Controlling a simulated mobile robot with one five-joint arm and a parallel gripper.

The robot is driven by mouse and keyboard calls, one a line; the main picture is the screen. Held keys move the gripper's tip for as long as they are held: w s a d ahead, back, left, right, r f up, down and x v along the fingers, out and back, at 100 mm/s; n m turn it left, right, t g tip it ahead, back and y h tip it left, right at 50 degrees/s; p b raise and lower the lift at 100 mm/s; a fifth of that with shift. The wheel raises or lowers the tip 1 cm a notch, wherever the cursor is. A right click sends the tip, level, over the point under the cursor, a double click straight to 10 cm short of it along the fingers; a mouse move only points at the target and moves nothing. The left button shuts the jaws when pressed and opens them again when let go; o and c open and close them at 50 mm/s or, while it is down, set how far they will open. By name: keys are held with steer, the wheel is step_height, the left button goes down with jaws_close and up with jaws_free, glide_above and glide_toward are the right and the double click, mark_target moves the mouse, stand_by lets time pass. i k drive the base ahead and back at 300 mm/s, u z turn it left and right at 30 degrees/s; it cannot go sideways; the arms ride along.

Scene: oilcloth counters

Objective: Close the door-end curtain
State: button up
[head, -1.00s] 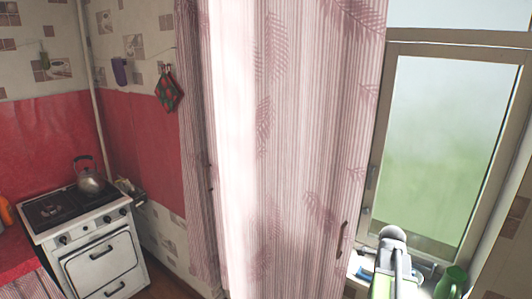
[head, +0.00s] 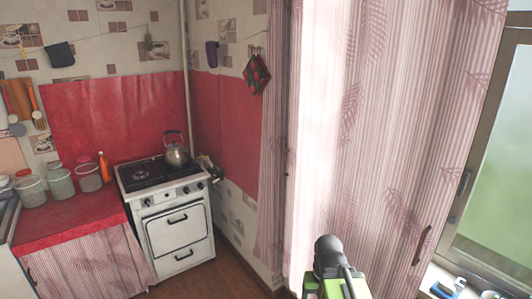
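A pink striped curtain (head: 390,110) with a fern pattern hangs in a wide panel at the right, covering part of the window. A dark handle (head: 422,245) is on its right side. A narrower striped curtain part (head: 273,160) hangs at its left, with a small dark handle (head: 287,174). I cannot tell which part is the door-end one. The end of my arm with my gripper (head: 330,256) shows at the bottom, in front of the wide panel's lower part. Its fingers cannot be made out, and no contact with the curtain is visible.
A white stove (head: 178,232) with a kettle (head: 175,149) stands left of the curtains. A red counter (head: 70,222) with jars is further left. The window (head: 500,170) and a sill with small objects (head: 450,288) are at right. Brown floor shows between stove and curtain.

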mark_target(393, 93)
steer(key=u, duration=4.9)
steer(key=i, duration=0.1)
steer(key=z, duration=2.55)
steer(key=k, duration=0.65)
steer(key=z, duration=1.1)
steer(key=i, duration=1)
steer(key=u, duration=0.05)
